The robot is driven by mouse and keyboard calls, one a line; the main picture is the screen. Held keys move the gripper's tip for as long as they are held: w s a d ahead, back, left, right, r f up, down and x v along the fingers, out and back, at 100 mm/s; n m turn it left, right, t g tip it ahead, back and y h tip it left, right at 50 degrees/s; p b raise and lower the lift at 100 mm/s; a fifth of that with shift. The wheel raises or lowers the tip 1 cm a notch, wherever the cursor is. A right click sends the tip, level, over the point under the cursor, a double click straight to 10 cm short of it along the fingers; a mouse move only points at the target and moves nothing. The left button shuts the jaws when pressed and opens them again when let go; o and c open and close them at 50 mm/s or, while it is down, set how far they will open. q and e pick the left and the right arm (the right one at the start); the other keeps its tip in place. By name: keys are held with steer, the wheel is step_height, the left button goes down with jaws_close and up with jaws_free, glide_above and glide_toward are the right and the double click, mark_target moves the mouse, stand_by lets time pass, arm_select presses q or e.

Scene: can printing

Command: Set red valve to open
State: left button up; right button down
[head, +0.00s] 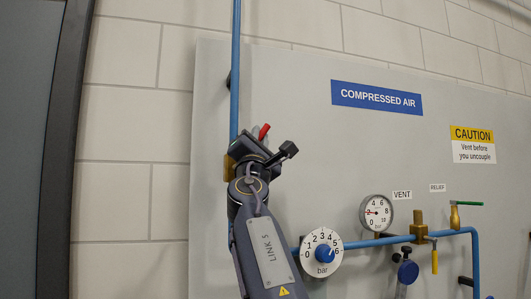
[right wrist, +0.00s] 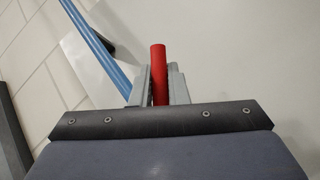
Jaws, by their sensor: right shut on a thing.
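The red valve handle (head: 264,131) shows as a short red tip just above my right gripper (head: 266,150), at the blue pipe on the left part of the grey panel. In the right wrist view the red handle (right wrist: 159,75) stands upright between the two fingers of my right gripper (right wrist: 160,88), which is shut on it. The brass valve body (head: 229,168) is partly hidden behind the gripper. The rest of the handle is hidden by the fingers and the wrist. My left gripper is not in view.
A vertical blue pipe (head: 235,70) runs up beside the gripper. Signs hang above. A dark door frame (head: 65,130) stands at the left.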

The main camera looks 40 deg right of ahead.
steer(key=n+t+y, duration=0.2)
steer(key=a+n+t+y, duration=0.1)
steer(key=n, duration=0.1)
steer(key=shift+w+r, duration=0.2)
steer(key=shift+r, duration=0.05)
steer(key=shift+w+a+r+n+t+y+b, duration=0.15)
steer(key=shift+a+n+t+y, duration=0.25)
steer(key=shift+n+y, duration=0.6)
steer(key=shift+a+r+n+t+y+b, duration=0.1)
steer(key=shift+a+n+t+y, duration=0.15)
steer(key=shift+n+t+y, duration=0.7)
steer(key=shift+w+a+r+n+t+y+b, duration=0.15)
steer(key=shift+a+n+y, duration=0.15)
steer(key=shift+n+y, duration=0.75)
steer(key=shift+w+a+r+n+t+y, duration=0.15)
steer(key=shift+a+n+y, duration=0.15)
steer(key=shift+n+y, duration=0.7)
steer(key=shift+a+f+n+t+y, duration=0.1)
steer(key=shift+a+n+t+y, duration=0.15)
steer(key=shift+n+y, duration=0.75)
steer(key=shift+w+a+r+n+t+y, duration=0.1)
steer(key=shift+a+n+y, duration=0.2)
steer(key=shift+n+y, duration=0.7)
steer(key=shift+n, duration=0.5)
steer(key=c, duration=1.4)
jaws_free()
steer(key=shift+a, duration=0.1)
